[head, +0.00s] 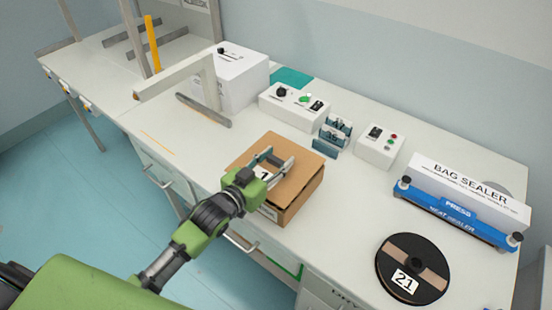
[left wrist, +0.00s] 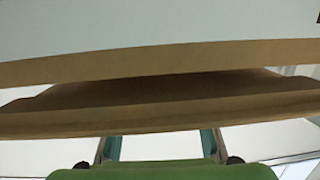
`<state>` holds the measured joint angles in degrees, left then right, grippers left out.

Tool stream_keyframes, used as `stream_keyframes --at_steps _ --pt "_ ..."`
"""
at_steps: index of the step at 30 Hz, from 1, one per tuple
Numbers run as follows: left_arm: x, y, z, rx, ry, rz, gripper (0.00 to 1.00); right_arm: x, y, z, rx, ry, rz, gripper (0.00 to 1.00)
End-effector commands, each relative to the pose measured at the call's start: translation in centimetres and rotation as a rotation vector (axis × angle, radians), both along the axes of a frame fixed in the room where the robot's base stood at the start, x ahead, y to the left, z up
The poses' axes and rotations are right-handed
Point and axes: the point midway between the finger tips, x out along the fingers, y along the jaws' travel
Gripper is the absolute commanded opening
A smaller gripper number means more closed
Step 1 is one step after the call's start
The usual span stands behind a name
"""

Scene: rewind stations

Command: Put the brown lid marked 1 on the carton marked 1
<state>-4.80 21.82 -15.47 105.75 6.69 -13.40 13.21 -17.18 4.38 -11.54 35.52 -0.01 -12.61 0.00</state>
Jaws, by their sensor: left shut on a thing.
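The brown carton (head: 303,200) stands on the white bench, with a white label partly hidden by my gripper on its near side. A flat brown lid (head: 304,162) covers its top; a white label on the lid is partly hidden by a finger. My left gripper (head: 277,160) is over the lid, its two grey fingers shut on it. In the left wrist view, brown cardboard edges (left wrist: 160,118) cross above the fingers, with a dark gap between two layers. I cannot tell whether the lid is fully seated. My right gripper is not in view.
A black reel marked 21 (head: 412,270) and a blue bag sealer (head: 456,212) are at the right. Control boxes (head: 293,106) and small numbered blue holders (head: 335,134) stand behind the carton. A pale angled frame (head: 208,85) is at the left. Bench left of the carton is clear.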

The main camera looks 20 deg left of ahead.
Motion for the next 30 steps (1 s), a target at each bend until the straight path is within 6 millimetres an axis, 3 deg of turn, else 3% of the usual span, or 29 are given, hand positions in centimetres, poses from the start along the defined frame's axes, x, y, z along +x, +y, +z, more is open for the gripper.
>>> stream_keyframes --at_steps 30 --pt "-0.01 0.01 0.00 0.000 0.000 0.000 0.19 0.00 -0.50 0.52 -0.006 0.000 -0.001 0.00"
